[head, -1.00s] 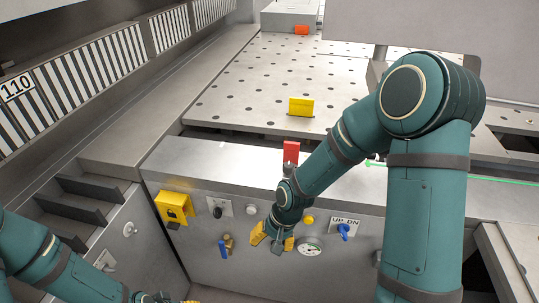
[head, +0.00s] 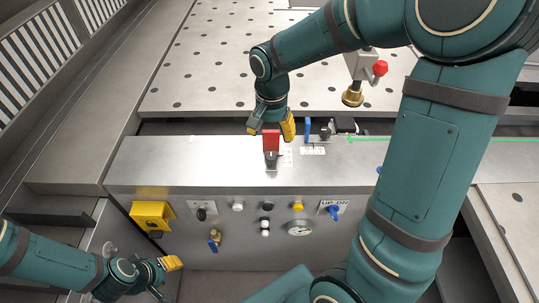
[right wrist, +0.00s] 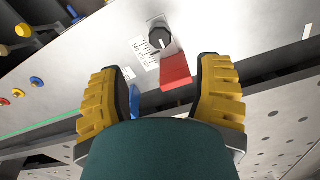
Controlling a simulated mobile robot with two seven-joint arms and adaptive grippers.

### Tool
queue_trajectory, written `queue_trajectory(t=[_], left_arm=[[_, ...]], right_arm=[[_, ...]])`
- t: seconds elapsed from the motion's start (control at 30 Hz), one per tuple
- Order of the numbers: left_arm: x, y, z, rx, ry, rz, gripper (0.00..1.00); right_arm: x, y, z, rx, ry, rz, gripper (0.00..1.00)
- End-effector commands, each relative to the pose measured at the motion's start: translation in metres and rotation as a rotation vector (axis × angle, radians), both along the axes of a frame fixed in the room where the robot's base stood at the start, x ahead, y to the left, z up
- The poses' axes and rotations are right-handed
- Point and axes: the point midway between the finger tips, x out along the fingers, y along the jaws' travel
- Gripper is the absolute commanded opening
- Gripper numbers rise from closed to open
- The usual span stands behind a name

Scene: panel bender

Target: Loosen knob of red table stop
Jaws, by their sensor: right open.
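The red table stop (head: 271,141) stands at the back edge of the steel front beam. Its dark knob (head: 271,160) sits on the beam in front of the red block. My right gripper (head: 271,127) is open, just behind and above the red block, fingers pointing down. In the right wrist view, the red block (right wrist: 176,70) shows between the two yellow fingers, with the black knob (right wrist: 159,38) beyond it beside a printed scale. The fingers appear empty. My left gripper (head: 166,278) is low at the left; its opening is unclear.
A blue lever (head: 307,128) and a dark knob stand right of the stop. A white fixture with a red button (head: 380,68) is farther right. The front panel carries a yellow switch box (head: 153,216) and a gauge (head: 300,228). The perforated table (head: 205,70) is clear at left.

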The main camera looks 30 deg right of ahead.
Motion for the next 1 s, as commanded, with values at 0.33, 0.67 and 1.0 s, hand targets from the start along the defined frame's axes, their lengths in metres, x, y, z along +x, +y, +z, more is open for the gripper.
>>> queue_trajectory(t=[0.33,0.67,1.0], left_arm=[[0.000,-0.001,-0.011,0.001,0.001,-0.001,0.47],[-0.002,-0.001,-0.015,0.001,0.005,-0.004,0.47],[-0.002,-0.001,-0.015,0.001,0.005,-0.004,0.47]], right_arm=[[-0.001,0.000,-0.070,0.000,0.004,0.001,0.65],[0.000,0.000,-0.101,0.000,0.000,0.001,0.65],[0.000,0.000,-0.103,0.000,0.000,0.000,0.60]])
